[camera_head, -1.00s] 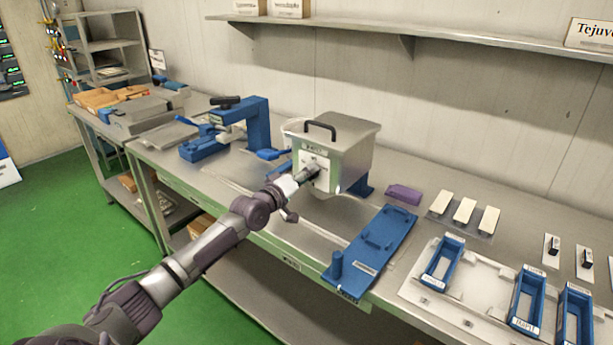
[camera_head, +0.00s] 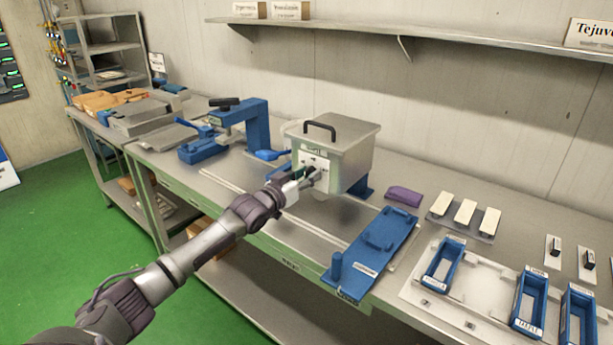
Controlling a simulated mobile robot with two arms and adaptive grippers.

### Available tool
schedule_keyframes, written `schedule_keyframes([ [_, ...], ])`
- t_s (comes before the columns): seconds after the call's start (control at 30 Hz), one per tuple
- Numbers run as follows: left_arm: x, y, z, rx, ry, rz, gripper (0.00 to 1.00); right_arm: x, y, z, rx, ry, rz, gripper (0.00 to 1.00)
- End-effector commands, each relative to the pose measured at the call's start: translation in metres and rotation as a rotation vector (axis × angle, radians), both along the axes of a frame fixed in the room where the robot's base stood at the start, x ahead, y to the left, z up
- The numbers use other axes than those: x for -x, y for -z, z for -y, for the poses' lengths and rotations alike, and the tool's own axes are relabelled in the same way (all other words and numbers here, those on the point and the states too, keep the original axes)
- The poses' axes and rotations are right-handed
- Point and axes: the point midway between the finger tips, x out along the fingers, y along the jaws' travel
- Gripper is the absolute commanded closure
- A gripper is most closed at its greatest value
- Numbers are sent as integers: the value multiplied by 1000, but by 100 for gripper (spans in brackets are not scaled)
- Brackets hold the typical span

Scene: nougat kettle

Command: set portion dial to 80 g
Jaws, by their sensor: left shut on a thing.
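The steel kettle (camera_head: 350,160) with a black lid handle stands on the steel bench, with a white dial panel (camera_head: 313,160) on its front face. My left gripper (camera_head: 309,175) is at the lower part of that panel, shut on what appears to be the portion dial. The fingers largely hide the dial, and its setting cannot be read from here. My right gripper is not in view.
A blue press-like stand (camera_head: 245,125) is left of the kettle. A blue board (camera_head: 372,252) lies to the front right, near a purple block (camera_head: 403,196). Several blue trays (camera_head: 443,262) and white bars (camera_head: 465,211) are at the right. A shelf (camera_head: 430,34) runs above.

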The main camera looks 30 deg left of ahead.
Motion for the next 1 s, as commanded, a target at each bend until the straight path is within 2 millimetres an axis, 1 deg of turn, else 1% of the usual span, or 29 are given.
schedule_keyframes([
  [0.1, 0, 1, 0, -54, 0, 1, 96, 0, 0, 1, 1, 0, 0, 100],
  [0.3, 0, 1, 0, -107, 0, 5, 96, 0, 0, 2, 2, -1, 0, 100],
  [0.8, 0, 1, 1, -121, 0, 6, 96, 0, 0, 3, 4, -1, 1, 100],
  [0.83, 0, 1, 1, -121, 0, 6, 58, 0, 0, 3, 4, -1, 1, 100],
  [0.9, 0, 1, 1, -121, 0, 7, 46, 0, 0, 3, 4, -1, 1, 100],
  [0.97, 0, 1, 1, -121, 0, 7, 37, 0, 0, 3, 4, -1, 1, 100],
  [1.0, 0, 1, 1, -121, 0, 7, 37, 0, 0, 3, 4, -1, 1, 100],
])
